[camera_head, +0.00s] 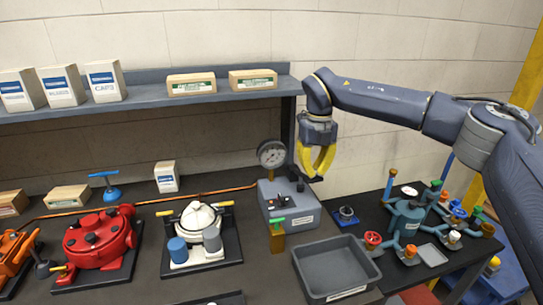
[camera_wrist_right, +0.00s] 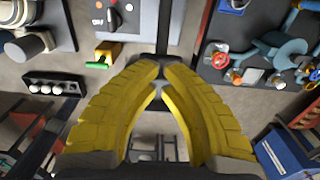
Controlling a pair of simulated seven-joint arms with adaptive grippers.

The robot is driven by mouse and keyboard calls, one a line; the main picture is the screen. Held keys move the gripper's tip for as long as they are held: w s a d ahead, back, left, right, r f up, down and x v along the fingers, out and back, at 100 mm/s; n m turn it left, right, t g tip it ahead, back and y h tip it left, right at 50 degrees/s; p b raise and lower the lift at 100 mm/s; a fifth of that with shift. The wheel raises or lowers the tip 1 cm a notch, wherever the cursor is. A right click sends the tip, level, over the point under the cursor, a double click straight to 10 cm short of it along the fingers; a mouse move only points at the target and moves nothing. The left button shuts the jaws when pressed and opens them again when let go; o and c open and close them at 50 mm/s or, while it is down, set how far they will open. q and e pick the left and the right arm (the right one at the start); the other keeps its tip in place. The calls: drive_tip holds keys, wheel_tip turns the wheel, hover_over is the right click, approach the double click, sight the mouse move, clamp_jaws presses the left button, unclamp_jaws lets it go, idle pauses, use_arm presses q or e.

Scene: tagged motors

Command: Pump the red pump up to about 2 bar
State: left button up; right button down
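The red pump (camera_head: 98,240), a round red housing with a yellow handle, sits on a dark base at the left of the bench. A grey box (camera_head: 290,208) stands right of centre with a round dial gauge (camera_head: 271,153) at its back; the reading is too small to make out. My right gripper (camera_head: 316,177) points down over the box's right side. In the right wrist view its yellow fingers (camera_wrist_right: 164,70) meet around a dark bar-like handle (camera_wrist_right: 164,45), which they largely hide. The box's dark knob (camera_wrist_right: 113,18) shows there too. My left gripper is out of view.
A white-topped unit (camera_head: 200,220) stands between the red pump and the box. A copper line (camera_head: 160,201) runs behind them. An empty grey tray (camera_head: 336,268) lies in front right. A teal manifold (camera_head: 406,218) with valves stands at right. A shelf (camera_head: 150,98) with boxes is above.

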drive_tip(key=shift+f, duration=3.45)
drive_tip(key=shift+r, duration=3.3)
drive_tip(key=shift+f, duration=0.15)
drive_tip(key=shift+f, duration=3.15)
drive_tip(key=shift+r, duration=3.3)
drive_tip(key=shift+f, duration=0.1)
